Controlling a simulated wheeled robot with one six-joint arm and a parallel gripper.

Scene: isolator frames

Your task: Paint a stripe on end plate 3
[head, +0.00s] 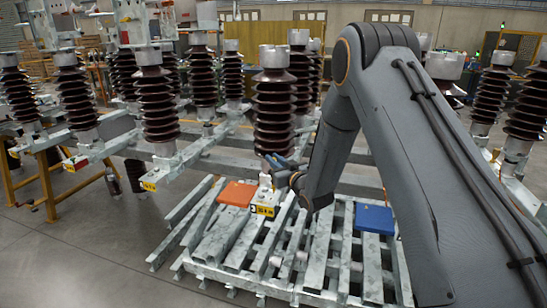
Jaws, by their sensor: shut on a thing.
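My gripper (274,166) is at the end of my arm, small and partly hidden by my own wrist, in the middle of the head view. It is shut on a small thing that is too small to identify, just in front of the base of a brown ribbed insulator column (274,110). A yellow label (263,210) with black markings sits on an end plate of the grey steel frame, just below and left of my gripper. Its number is too small to read surely. I cannot tell whether the held thing touches the plate. No stripe can be made out.
An orange flat box (238,193) lies on the galvanised beams left of the label. A blue box (374,218) lies on them to the right. Other insulator columns (159,105) stand on frames behind and at both sides. Grey floor (80,260) is clear at lower left.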

